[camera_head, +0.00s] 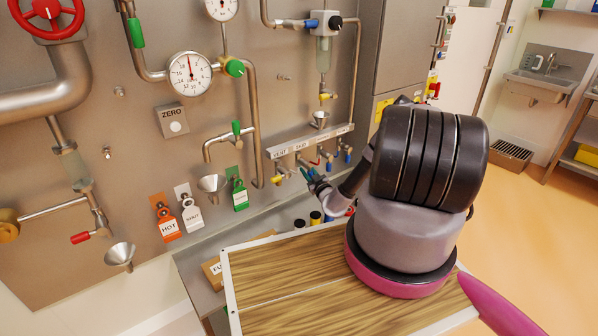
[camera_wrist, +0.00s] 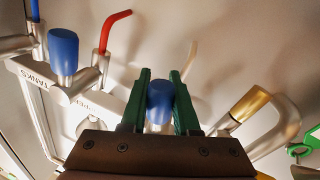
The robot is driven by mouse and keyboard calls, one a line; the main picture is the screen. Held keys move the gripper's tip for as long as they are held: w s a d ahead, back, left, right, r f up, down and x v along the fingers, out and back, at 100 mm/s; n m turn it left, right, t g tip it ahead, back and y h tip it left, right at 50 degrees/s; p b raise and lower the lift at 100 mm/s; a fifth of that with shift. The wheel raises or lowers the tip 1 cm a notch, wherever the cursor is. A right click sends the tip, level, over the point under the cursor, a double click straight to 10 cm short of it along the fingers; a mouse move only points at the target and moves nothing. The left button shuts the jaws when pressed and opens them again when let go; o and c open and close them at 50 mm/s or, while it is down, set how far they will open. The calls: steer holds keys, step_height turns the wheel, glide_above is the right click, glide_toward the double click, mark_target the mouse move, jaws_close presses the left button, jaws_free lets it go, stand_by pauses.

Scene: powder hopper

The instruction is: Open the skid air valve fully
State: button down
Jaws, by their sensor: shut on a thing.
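My gripper (camera_wrist: 160,85) has its two green fingers on either side of a blue valve handle (camera_wrist: 160,98), shut on it, in the wrist view. The label on this valve is not readable, so I cannot confirm from it that this is the skid air valve. In the head view my gripper (camera_head: 306,174) is at the row of small valves under the labelled rail (camera_head: 312,139).
A second blue handle (camera_wrist: 63,50) and a red bent lever (camera_wrist: 116,28) are close on the left in the wrist view, by a "TANKS" label (camera_wrist: 36,92).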

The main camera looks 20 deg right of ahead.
steer(key=shift+s+a+f+m+g, duration=0.15)
steer(key=shift+a+m, duration=0.25)
steer(key=shift+m, duration=0.5)
steer(key=shift+s+a+f+m+g, duration=0.15)
steer(key=shift+a+m, duration=0.2)
steer(key=shift+m, duration=0.55)
steer(key=c, duration=0.7)
jaws_free()
steer(key=shift+o, duration=0.2)
steer(key=s+d, duration=0.1)
steer(key=s, duration=0.9)
steer(key=shift+s, duration=0.4)
steer(key=shift+r, duration=0.1)
